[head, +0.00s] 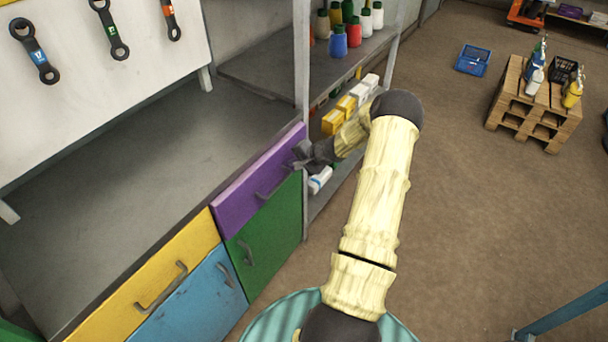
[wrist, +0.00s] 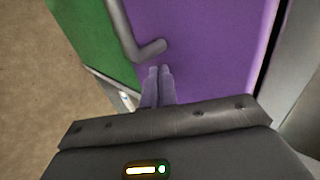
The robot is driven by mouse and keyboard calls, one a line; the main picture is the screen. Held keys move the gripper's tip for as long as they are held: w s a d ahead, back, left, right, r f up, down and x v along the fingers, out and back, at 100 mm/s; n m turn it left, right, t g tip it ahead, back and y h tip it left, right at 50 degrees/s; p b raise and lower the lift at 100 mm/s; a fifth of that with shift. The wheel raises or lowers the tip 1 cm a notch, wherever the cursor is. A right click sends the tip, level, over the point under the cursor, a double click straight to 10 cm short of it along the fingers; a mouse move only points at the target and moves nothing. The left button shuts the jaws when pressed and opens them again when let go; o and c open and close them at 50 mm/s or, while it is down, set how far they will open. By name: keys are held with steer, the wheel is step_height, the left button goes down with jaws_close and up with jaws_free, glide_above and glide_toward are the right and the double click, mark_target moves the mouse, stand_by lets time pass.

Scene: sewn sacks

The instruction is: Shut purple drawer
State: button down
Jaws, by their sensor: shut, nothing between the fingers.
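The purple drawer (head: 235,200) is in the head view, at the right end of the row under the grey bench. Its front looks about in line with the yellow drawer; I cannot tell if a small gap is left. Its grey handle (head: 275,186) shows in the wrist view too (wrist: 128,35). My gripper (head: 301,158) is at the far right end of the purple front. In the wrist view, the closed, empty fingertips (wrist: 160,70) point at the purple front (wrist: 215,45) beside the handle's end. I cannot tell if they touch it.
A yellow drawer (head: 120,300), a blue door (head: 190,310) and a green door (head: 270,240) surround it. A shelf post (head: 301,60) rises close behind my gripper. Shelves with bottles (head: 338,45) and boxes (head: 335,122) stand beyond.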

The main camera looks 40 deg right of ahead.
steer(key=w, duration=0.1)
steer(key=w+a, duration=0.1)
steer(key=shift+w+r, duration=0.15)
steer(key=shift+w, duration=0.15)
steer(key=shift+s+d+b, duration=0.15)
steer(key=shift+d+b, duration=0.05)
steer(key=shift+b, duration=0.45)
steer(key=s+f+b+v, duration=0.2)
steer(key=v, duration=1.1)
steer(key=shift+d, duration=0.3)
steer(key=shift+w+a+f, duration=0.1)
